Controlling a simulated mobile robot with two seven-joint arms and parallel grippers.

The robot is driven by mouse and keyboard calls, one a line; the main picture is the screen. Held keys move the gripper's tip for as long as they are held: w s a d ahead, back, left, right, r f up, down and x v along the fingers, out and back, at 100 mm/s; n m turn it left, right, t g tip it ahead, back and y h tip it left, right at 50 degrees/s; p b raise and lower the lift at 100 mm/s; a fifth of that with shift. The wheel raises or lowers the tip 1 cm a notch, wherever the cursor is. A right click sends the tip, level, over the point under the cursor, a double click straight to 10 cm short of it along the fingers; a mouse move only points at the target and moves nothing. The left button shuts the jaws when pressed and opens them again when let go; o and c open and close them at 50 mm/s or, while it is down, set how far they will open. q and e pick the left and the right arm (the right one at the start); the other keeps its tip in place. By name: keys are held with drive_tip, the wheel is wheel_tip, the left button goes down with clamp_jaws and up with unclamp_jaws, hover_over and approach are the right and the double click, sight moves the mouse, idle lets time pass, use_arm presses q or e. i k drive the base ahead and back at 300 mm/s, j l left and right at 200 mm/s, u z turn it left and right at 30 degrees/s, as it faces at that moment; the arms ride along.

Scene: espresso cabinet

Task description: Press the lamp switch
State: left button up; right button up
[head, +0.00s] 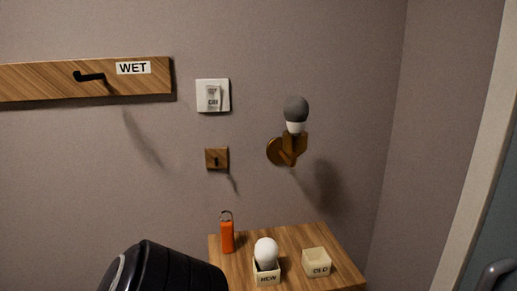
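The lamp switch (213,95) is a white square wall plate with a pale rocker in its middle and small dark lettering that I cannot read surely. It is on the wall, left of the wall lamp. The wall lamp (288,145) has a brass-brown round base and arm. A bulb (295,110) with a dark grey top and white lower part stands upright in it, and it gives no visible light. Neither of my grippers shows in the head view. A black rounded part, probably of my own arm, is at the bottom left, well below the switch.
A wooden board (50,81) marked WET has a black hook. A small wooden hook block (216,158) is below the switch. A wooden shelf (300,240) holds an orange tag (227,236), a white bulb (265,252) in the NEW box (267,273) and an empty OLD box (316,267).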

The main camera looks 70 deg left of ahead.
sight(212, 92)
drive_tip(key=u, duration=2.1)
